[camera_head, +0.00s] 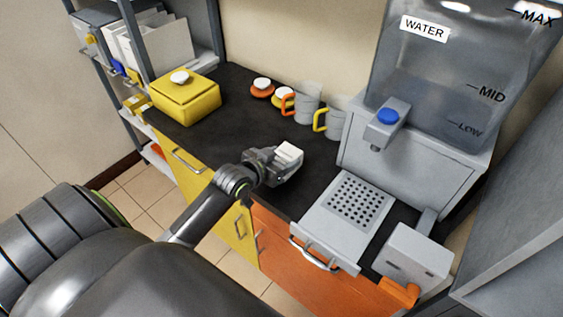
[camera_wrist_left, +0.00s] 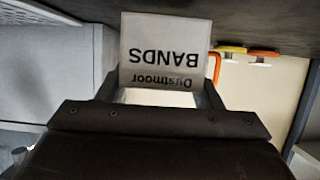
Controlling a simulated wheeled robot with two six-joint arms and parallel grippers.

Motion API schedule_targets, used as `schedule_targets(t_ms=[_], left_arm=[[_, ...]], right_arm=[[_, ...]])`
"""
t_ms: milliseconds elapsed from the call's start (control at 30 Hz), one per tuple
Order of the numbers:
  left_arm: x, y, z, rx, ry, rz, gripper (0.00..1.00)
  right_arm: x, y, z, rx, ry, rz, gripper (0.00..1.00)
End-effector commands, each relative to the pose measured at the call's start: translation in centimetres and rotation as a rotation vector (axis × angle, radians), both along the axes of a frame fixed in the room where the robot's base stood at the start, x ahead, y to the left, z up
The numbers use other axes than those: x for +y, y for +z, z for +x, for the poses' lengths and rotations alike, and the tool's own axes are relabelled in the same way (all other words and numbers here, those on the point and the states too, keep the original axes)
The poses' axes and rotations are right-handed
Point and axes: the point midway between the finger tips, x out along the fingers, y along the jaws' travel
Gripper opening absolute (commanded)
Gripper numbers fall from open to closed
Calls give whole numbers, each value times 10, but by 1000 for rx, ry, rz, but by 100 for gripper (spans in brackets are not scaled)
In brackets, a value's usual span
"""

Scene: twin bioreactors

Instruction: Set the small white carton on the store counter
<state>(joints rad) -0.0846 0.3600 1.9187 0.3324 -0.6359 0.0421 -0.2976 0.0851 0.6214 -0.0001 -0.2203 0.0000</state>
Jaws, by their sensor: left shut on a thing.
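The small white carton (camera_head: 288,154) is between the fingers of my left gripper (camera_head: 283,163), over the dark store counter (camera_head: 225,133). In the left wrist view the carton (camera_wrist_left: 165,52) shows the upside-down words "Dustmoor BANDS", and my left gripper (camera_wrist_left: 160,98) is shut on it. The carton's far end appears close to the dark counter surface (camera_wrist_left: 275,22) in that view, but I cannot tell whether it touches. My right gripper is not in view.
A yellow box (camera_head: 185,97) stands at the counter's left. Mugs (camera_head: 306,101) and orange and yellow lidded items (camera_head: 262,88) stand along the back. A water dispenser (camera_head: 420,150) with a perforated drip tray (camera_head: 352,206) is at right. Bare counter lies left of the gripper.

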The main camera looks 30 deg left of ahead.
Motion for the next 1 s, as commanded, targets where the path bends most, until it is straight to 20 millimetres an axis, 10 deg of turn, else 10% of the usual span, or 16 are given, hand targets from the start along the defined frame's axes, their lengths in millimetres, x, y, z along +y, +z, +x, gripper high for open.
schedule_targets(t_ms=[467,500,667,1000], left_arm=[[0,-20,0,-1,0,1,36],[0,-21,0,0,0,1,61],[0,-20,0,0,0,1,82],[0,-17,-1,0,0,1,82]], right_arm=[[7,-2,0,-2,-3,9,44],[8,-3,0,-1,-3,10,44],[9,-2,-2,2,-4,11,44],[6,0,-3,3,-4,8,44]])
